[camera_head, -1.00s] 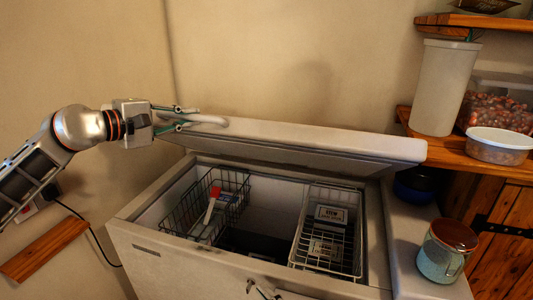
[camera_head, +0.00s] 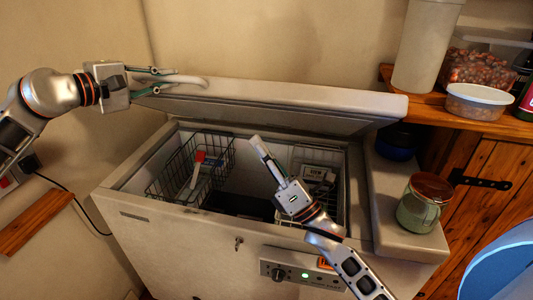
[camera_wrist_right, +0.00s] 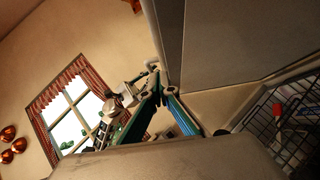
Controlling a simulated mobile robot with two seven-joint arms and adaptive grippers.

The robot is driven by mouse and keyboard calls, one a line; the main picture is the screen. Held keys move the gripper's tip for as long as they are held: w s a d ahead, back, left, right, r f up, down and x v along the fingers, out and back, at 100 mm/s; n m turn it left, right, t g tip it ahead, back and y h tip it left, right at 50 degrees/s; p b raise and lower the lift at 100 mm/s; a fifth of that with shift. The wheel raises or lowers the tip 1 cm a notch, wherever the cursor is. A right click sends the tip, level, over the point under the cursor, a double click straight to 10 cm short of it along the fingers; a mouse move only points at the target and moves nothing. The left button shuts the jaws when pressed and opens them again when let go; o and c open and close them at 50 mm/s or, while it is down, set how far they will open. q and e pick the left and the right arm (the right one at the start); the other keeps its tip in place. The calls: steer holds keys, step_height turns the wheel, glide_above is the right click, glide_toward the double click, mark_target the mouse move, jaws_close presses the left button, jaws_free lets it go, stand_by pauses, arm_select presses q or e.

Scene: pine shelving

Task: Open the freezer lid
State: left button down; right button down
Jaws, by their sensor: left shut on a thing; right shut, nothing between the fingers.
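The white freezer (camera_head: 165,228) stands with its lid (camera_head: 300,97) raised, tilted up along the back and left of the opening. My left gripper (camera_head: 163,82) is shut on the pale handle (camera_head: 192,81) at the lid's left end. My right gripper (camera_head: 256,143) is shut and empty, pointing up over the freezer opening, in front of the lid. In the right wrist view its fingers (camera_wrist_right: 160,92) meet at the tips, close to the lid's underside in the picture; contact cannot be told. My right arm hides part of the opening.
Inside are a dark wire basket (camera_head: 215,165) with a red-capped item and a white basket partly behind my right arm. A lidded jar (camera_head: 424,205) stands on the right ledge. A wooden shelf (camera_head: 480,122) holds containers. A blue round shape (camera_head: 505,265) fills the lower right corner.

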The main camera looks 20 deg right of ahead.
mark_target(240, 99)
steer(key=shift+w+a+r, duration=0.15)
steer(key=shift+w+r, duration=2.7)
steer(key=shift+r, duration=0.2)
